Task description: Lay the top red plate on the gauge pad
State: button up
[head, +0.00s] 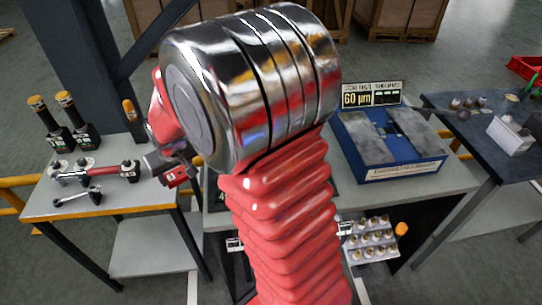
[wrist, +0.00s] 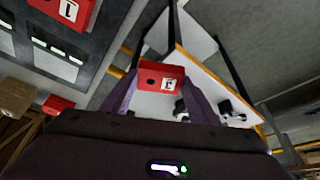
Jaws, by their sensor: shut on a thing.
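My gripper (head: 172,165) is at the left of my arm in the head view, above the right end of the left bench. It is shut on a red plate (head: 178,178). In the wrist view the red plate (wrist: 150,76) sits between the two fingers (wrist: 162,100) and bears a white label with a dark mark like a 3. Another red plate (wrist: 68,10), labelled 1, lies on a dark panel at the wrist view's upper left. A smaller red piece (wrist: 58,105) shows below it. I cannot tell for sure which surface is the gauge pad; my arm hides the middle of the scene.
The left bench (head: 110,206) holds orange-capped tools and a red-handled tool (head: 100,172). A blue unit (head: 375,165) with grey top slabs and a "60 µm" sign (head: 371,95) stands right of my arm. A dark table (head: 465,125) is at far right.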

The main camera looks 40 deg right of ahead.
jog(key=s+d+m, duration=0.1)
jog(key=s+d, duration=0.1)
jog(key=d, duration=0.2)
jog(key=s+d+r+m, duration=0.1)
jog(key=s+d, duration=0.1)
jog(key=d, duration=0.2)
jog(key=s+d+r+m+h, duration=0.1)
jog(key=s+d, duration=0.1)
jog(key=d, duration=0.3)
jog(key=shift+s, duration=0.4)
jog(key=s+d+m, duration=0.1)
jog(key=s+d, duration=0.2)
jog(key=s+d+r+m, duration=0.1)
jog(key=s+d, duration=0.2)
jog(key=s+d+m+h, duration=0.1)
jog(key=s+d, duration=0.2)
jog(key=shift+s+d+r+g, duration=0.15)
jog(key=shift+s+d+g, duration=0.2)
jog(key=shift+s+g, duration=0.05)
jog(key=shift+w+f, duration=0.1)
jog(key=shift+f, duration=2.2)
jog(key=shift+f, duration=0.65)
jog(key=o, duration=1.5)
jog(key=shift+c, duration=0.2)
jog(key=shift+a+f, duration=0.1)
